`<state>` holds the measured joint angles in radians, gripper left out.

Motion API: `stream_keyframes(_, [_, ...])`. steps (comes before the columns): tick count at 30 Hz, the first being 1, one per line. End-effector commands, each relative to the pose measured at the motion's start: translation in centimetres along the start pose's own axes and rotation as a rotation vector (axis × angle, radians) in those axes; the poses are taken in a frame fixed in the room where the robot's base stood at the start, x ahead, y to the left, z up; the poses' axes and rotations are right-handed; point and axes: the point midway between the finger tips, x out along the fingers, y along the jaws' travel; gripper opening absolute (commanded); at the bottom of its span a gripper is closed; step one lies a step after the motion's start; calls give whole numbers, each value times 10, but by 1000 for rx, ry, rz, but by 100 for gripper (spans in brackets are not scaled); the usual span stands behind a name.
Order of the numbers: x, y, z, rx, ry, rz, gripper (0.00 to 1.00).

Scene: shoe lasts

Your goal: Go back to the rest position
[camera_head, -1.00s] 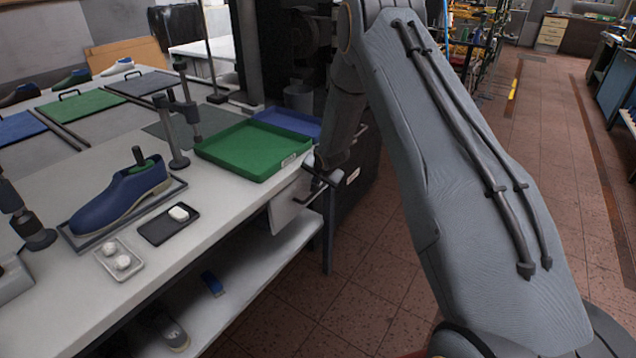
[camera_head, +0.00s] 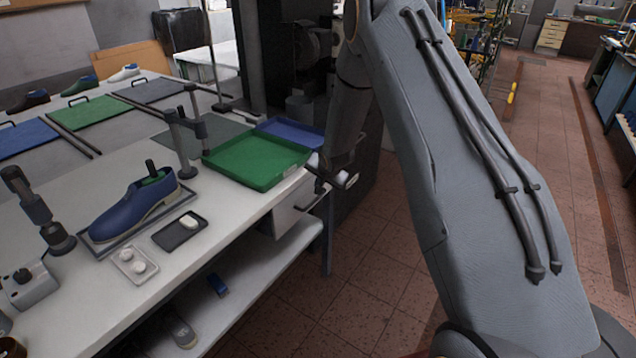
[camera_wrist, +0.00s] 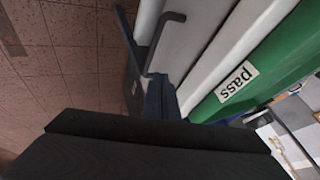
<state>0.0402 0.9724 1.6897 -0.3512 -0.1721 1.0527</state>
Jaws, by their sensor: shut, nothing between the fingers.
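My gripper (camera_head: 322,183) hangs at the end of my arm, beside the front edge of the workbench (camera_head: 243,212) and close to the handle of a white drawer (camera_head: 290,215). In the wrist view my gripper's fingers (camera_wrist: 160,98) are shut with nothing between them. They show near a dark bar handle (camera_wrist: 158,40) on a white front; I cannot tell whether they touch it. A green tray (camera_head: 255,158), labelled "pass" in the wrist view (camera_wrist: 265,65), lies on the bench just left of my gripper.
A blue shoe on a last (camera_head: 133,212) stands in a tray on the bench. A dark dish (camera_head: 180,231) and a small tray of white balls (camera_head: 134,264) lie nearby. A blue tray (camera_head: 292,134) lies behind the green one. Open tiled floor (camera_head: 345,310) lies right of the bench.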

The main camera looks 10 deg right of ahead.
Motion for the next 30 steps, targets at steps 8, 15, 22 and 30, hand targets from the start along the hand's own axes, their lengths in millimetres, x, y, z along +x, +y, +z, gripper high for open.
stream_keyframes(8, [-39,4,-1,-53,-15,38,0])
stream_keyframes(15, [-128,24,24,-229,-95,135,0])
stream_keyframes(22, [-216,54,69,-405,-210,201,0])
stream_keyframes(30, [-311,101,140,-597,-372,231,0])
